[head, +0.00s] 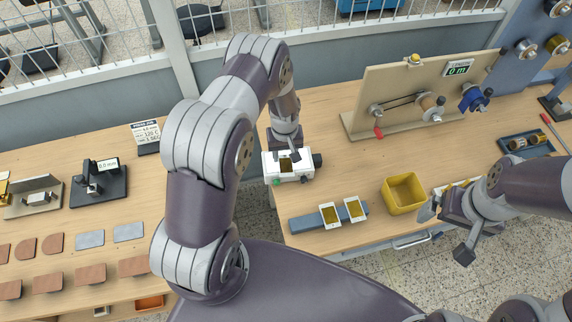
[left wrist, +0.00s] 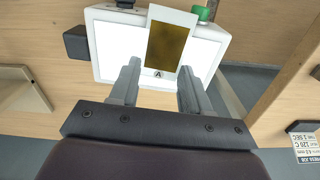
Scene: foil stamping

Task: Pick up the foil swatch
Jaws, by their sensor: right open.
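A foil swatch (left wrist: 167,42), a gold patch on a white card marked "A", lies on a white device (left wrist: 108,45) in the left wrist view. In the head view the swatch (head: 285,165) shows on top of the white device (head: 299,176). My left gripper (left wrist: 160,70) is open, its two fingers apart on either side of the card's near end. I cannot tell whether they touch it. In the head view my left gripper (head: 287,147) points down over the device. My right gripper (head: 447,232) is open and empty at the right, near the table's front edge.
Two similar gold-on-white cards (head: 330,214) lie on a blue-grey holder (head: 300,223). A yellow bin (head: 404,193) stands to their right. A beige winding stand (head: 395,92) is behind. A black gauge (head: 97,183) and leather pieces are on the left table.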

